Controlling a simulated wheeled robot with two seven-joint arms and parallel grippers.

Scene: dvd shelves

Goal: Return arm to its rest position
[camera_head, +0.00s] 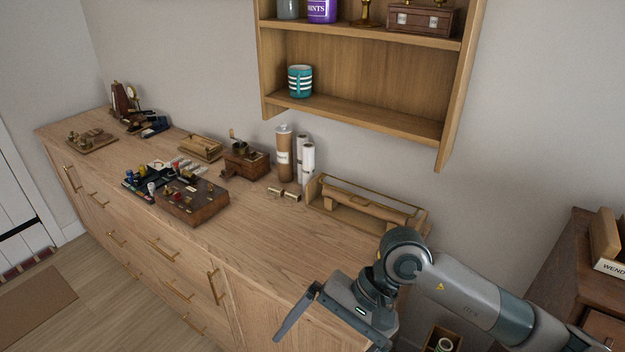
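My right arm comes in from the right edge and bends over the right end of the wooden sideboard (255,255). Its gripper (326,342) points down toward the front right of the sideboard. One dark finger shows clearly on the left, well apart from the gripper's other side, which is partly cut off by the lower edge. The gripper looks open, with nothing seen in it. My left gripper is not in view.
A wooden wall shelf (370,120) holds a striped mug (300,81). A wooden rack (365,208) stands behind my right arm. A brown box (192,201) and rolled tubes (284,155) stand farther left. The sideboard's front right top is clear. A dark cabinet (565,265) stands right.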

